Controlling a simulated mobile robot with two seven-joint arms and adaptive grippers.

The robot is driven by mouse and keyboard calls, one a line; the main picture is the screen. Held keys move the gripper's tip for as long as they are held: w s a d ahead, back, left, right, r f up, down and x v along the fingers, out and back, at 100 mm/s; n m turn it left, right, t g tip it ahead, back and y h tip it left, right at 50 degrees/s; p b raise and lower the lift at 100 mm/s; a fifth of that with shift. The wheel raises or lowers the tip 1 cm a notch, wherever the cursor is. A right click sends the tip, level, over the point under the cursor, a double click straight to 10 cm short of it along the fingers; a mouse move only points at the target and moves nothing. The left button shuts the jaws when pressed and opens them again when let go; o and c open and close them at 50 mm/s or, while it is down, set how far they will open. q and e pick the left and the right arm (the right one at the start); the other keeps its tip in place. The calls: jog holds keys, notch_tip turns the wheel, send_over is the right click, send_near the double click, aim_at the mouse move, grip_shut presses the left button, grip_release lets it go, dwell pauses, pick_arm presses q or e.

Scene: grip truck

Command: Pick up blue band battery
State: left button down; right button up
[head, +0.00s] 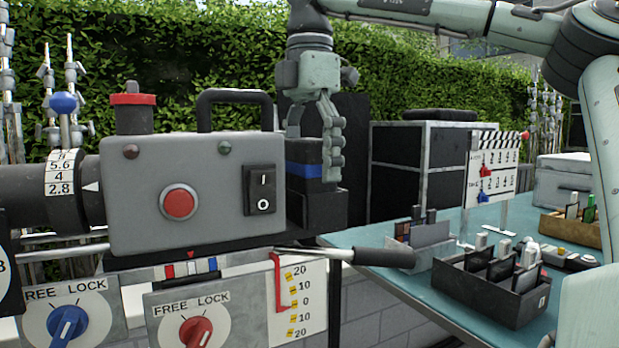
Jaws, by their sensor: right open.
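The blue band battery (303,170) is a black block with a blue band around it. It stands upright at the rear of the grey camera body (225,195), on a black mount (318,208). My right gripper (314,150) comes down from above with its fingers pointing down at the battery. One finger overlaps the right side of the battery; the other is near its upper left. The jaws are open, and I cannot tell whether a finger touches the battery. My left gripper is not in view.
The camera handle (236,97) rises just left of the gripper. A silver-black case (425,165) stands behind on the right. The teal table (400,305) holds a dark divided box (490,295), a clapperboard (495,168) and a wooden box (570,229). A black-grip pan handle (385,257) sticks out below.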

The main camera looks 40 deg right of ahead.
jog(key=c, duration=1.6)
jog(key=shift+c, duration=0.2)
